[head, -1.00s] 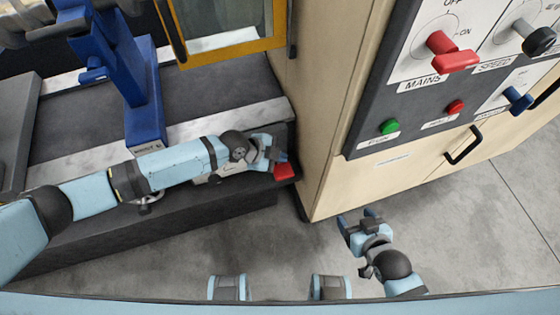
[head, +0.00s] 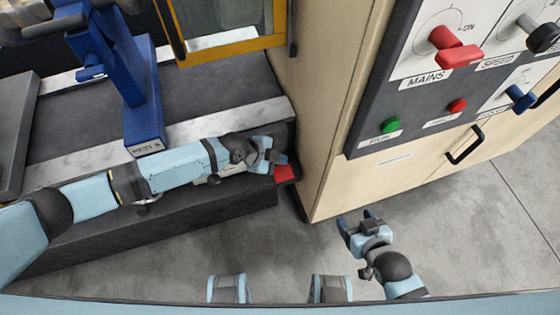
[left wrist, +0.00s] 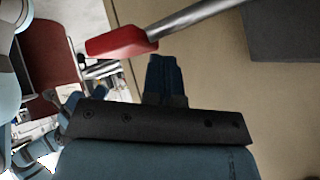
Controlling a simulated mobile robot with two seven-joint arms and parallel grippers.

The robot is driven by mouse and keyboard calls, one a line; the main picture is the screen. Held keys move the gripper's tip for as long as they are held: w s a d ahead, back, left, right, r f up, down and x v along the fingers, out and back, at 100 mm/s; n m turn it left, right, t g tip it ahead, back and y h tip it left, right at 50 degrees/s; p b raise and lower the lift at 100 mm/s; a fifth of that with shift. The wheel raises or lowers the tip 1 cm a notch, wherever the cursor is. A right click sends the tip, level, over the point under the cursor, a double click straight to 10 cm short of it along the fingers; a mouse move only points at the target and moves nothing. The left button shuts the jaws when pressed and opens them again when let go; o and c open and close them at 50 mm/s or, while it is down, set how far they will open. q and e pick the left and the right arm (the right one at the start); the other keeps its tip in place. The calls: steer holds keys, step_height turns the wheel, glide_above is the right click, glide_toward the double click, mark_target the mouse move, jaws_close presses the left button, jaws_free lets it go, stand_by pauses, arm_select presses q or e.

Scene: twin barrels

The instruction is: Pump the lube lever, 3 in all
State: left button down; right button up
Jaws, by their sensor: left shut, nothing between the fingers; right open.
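The lube lever shows in the left wrist view as a red grip (left wrist: 120,43) on a bare metal rod (left wrist: 190,20). In the head view its red grip (head: 286,173) is at the front right corner of the dark machine bed, partly hidden by my left gripper (head: 279,158). My left gripper is shut and empty. Its blue fingertips (left wrist: 165,68) appear just below the lever in the wrist view; I cannot tell whether they touch it. My right gripper (head: 358,221) is open and empty above the floor, in front of the cabinet.
A beige cabinet (head: 335,160) stands right of the lever, with a panel of switches, a green button (head: 390,125) and a black door handle (head: 463,146). A blue vise (head: 145,120) sits on the machine bed (head: 200,96). A yellow-framed guard (head: 232,50) is behind. The floor (head: 480,235) is open at right.

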arm_select(q)
steer(key=shift+s+f+b, duration=0.15)
steer(key=shift+f+b, duration=0.5)
steer(key=shift+f, duration=0.2)
stand_by(0.6)
steer(key=shift+r, duration=0.15)
stand_by(0.4)
steer(key=shift+w+r+p, duration=0.15)
steer(key=shift+r+p, duration=0.3)
steer(key=shift+r, duration=0.45)
steer(key=shift+w+r+p, duration=0.1)
steer(key=shift+r+p, duration=0.35)
steer(key=shift+r, duration=0.4)
steer(key=r+p, duration=0.1)
steer(key=r, duration=0.2)
steer(key=r+p, duration=0.1)
steer(key=r, duration=0.1)
steer(key=shift+w+a+p, duration=0.15)
steer(key=shift+w+p, duration=0.15)
steer(key=shift+w, duration=0.1)
